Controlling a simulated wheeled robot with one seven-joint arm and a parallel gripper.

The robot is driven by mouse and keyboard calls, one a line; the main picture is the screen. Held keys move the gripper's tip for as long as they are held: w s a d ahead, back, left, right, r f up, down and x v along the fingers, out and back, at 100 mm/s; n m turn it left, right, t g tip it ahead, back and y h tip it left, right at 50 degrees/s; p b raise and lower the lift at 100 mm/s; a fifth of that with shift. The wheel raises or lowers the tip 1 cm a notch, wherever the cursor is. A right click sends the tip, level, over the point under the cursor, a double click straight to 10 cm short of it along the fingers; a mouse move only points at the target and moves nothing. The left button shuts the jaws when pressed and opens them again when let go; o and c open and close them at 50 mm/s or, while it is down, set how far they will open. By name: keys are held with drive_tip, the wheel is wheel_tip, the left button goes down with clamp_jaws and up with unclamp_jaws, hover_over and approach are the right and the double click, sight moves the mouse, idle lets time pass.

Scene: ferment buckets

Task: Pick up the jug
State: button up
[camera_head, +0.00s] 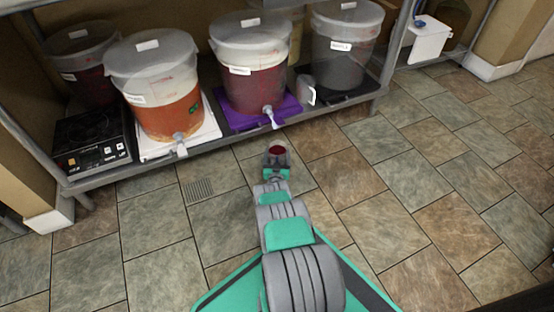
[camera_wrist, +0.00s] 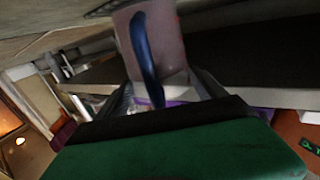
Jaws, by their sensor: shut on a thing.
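The jug (camera_wrist: 172,48) fills the upper middle of the wrist view, a pale greyish body with a dark blue-looking handle facing the camera. My gripper (camera_wrist: 165,95) is shut on it, with a dark finger on each side. In the head view my gripper (camera_head: 277,163) is over the floor in front of the shelf. A round dark red opening, apparently the held jug's (camera_head: 277,149), shows at its end. The rest of the jug is mostly hidden there by my arm.
A low shelf holds several lidded buckets, including an orange one (camera_head: 167,95) and a red one (camera_head: 250,75) on a purple mat (camera_head: 240,119), both with taps. A grey mug (camera_head: 304,90) with a white handle stands beside them. A black hotplate (camera_head: 92,140) is left. Floor is clear at right.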

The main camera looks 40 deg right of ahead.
drive_tip(key=c, duration=0.7)
drive_tip(key=shift+r, duration=0.1)
drive_tip(key=shift+c, duration=0.8)
drive_tip(key=shift+r, duration=0.1)
